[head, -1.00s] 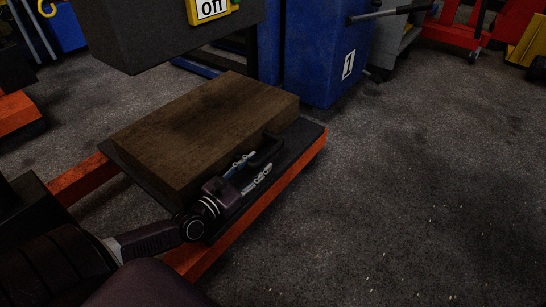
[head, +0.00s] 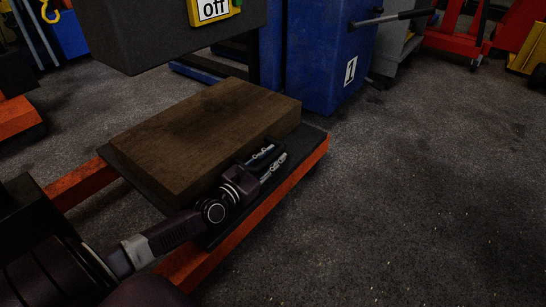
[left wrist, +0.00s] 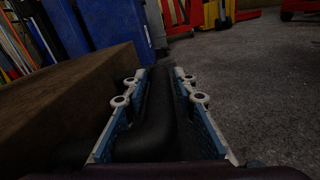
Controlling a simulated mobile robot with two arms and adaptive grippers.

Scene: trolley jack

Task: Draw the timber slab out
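The brown timber slab (head: 200,130) lies flat on the black platform (head: 311,148) of an orange-framed trolley jack. A black handle (left wrist: 158,110) sits on the slab's front right side. My left gripper (head: 274,158) is at this handle. In the left wrist view its blue-lined fingers (left wrist: 160,98) stand on either side of the handle bar and look close against it. The gripper appears shut on the handle; the exact contact is hard to see. The slab's side also shows at the left of the wrist view (left wrist: 60,105). My right gripper is not in view.
A dark box with an "off" sign (head: 213,8) overhangs behind the slab. A blue cabinet marked 1 (head: 325,60) stands behind the platform, with a grey lever (head: 390,18) beside it. Red equipment (head: 455,30) is at the back right. The floor at right is clear.

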